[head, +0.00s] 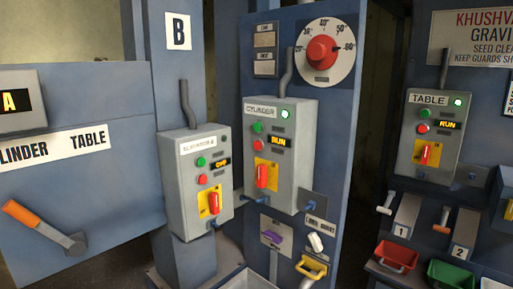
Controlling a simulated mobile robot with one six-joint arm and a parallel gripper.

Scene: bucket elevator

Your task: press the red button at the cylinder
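The grey control box labelled CYLINDER (293,172) is mounted on a blue post near the middle of the head view. Its small round red button (255,142) is on the left of its face, just below a green button (257,127). A green lamp (285,114) is lit at its top right, and its display (279,142) reads RUN in amber. Lower down is a red rotary switch (262,177) on a yellow plate. Nothing covers the red button. My gripper is not in view.
A similar box (185,219), its label hard to read, stands just left and lower. The TABLE box (420,165) is on the right, also reading RUN. A large red dial (322,52) is above. An orange-handled lever (40,225) sticks out at left.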

